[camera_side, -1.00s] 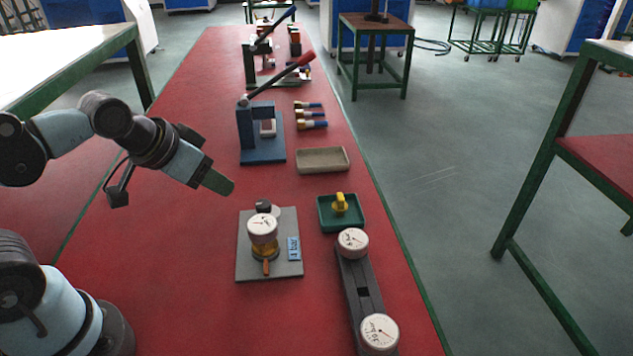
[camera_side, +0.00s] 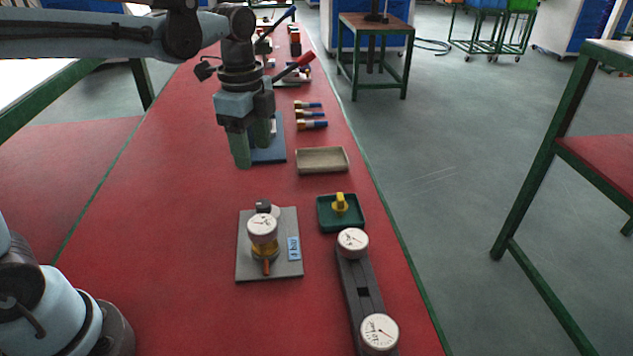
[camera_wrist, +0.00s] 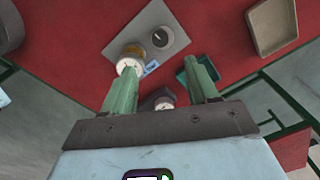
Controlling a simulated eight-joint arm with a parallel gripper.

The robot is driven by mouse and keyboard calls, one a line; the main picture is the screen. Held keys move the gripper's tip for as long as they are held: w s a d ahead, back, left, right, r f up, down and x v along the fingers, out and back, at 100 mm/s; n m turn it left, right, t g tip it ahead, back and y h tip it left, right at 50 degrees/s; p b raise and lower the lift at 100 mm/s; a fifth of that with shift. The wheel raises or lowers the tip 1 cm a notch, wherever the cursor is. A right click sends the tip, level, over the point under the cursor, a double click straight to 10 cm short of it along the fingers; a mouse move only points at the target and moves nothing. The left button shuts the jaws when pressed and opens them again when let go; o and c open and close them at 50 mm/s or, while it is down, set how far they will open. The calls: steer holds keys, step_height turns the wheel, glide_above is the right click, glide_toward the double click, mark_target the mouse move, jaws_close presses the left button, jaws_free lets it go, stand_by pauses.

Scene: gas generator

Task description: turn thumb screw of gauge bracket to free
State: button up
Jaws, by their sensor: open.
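A grey plate (camera_side: 246,266) on the red bench carries a white-faced gauge (camera_side: 262,228) on a brass body. A black knob (camera_side: 263,206) stands behind the gauge, with an orange lever (camera_side: 266,267) in front. I cannot tell for sure which part is the thumb screw. In the wrist view, the gauge (camera_wrist: 130,62) and black knob (camera_wrist: 160,38) lie beyond my fingertips. My gripper (camera_side: 251,152) points down, open and empty, above the bench behind the plate and apart from it. Its two green fingers (camera_wrist: 166,82) are spread in the wrist view.
A green tray (camera_side: 325,224) with a yellow part (camera_side: 340,203) and an empty beige tray (camera_side: 322,160) stand on the right. A dark rail (camera_side: 352,272) carries two gauges. A blue press (camera_side: 268,155) stands partly behind my gripper. The bench left of the plate is clear.

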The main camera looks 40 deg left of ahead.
mark_target(262, 203)
steer(key=shift+m, duration=0.4)
steer(key=f, duration=1.2)
steer(key=shift+w+f, duration=0.1)
steer(key=shift+w, duration=0.1)
steer(key=shift+c, duration=0.4)
steer(key=c, duration=1)
